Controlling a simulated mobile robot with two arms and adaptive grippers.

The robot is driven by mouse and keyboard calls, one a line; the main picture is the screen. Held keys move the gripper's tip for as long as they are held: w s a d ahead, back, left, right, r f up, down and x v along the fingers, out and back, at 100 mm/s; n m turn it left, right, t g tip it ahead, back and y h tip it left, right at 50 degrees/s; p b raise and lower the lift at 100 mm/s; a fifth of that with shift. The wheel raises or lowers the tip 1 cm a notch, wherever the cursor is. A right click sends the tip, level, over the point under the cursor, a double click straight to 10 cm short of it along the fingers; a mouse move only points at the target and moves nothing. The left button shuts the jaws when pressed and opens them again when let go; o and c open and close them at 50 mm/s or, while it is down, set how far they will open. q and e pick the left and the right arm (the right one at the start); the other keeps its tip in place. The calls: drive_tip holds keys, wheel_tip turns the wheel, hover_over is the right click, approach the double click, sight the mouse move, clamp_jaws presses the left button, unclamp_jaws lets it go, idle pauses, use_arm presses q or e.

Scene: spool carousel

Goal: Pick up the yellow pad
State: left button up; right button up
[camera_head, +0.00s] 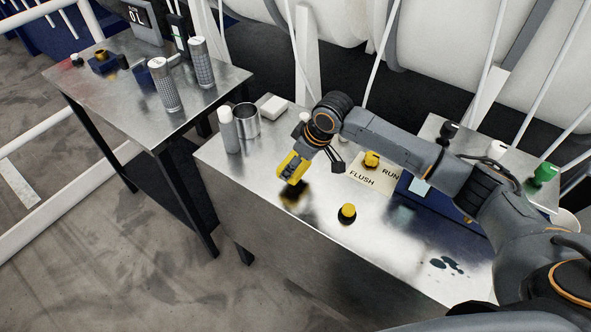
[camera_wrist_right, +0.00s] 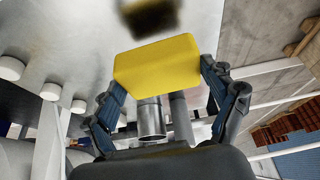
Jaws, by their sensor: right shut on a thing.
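The yellow pad (camera_head: 292,168) is held by my right gripper (camera_head: 308,158) above the metal table (camera_head: 325,229) in the head view. In the right wrist view the yellow pad (camera_wrist_right: 158,66) is a block between the two fingers of my right gripper (camera_wrist_right: 160,82), which are shut on its ends. A dark blurred patch, seemingly its shadow or reflection, shows on the metal surface below it. My left gripper is not in view.
A yellow-topped knob (camera_head: 347,213) is near the front. Dark spots (camera_head: 446,264) lie at the right. A second table (camera_head: 181,112) stands left.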

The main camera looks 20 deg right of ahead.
drive_tip(key=s+r+b, duration=0.2)
drive_tip(key=s+r, duration=0.7)
drive_tip(key=s, duration=0.4)
drive_tip(key=shift+s+a, duration=0.15)
drive_tip(key=o, duration=0.3)
drive_tip(key=c, duration=0.4)
drive_tip(key=shift+o, duration=0.2)
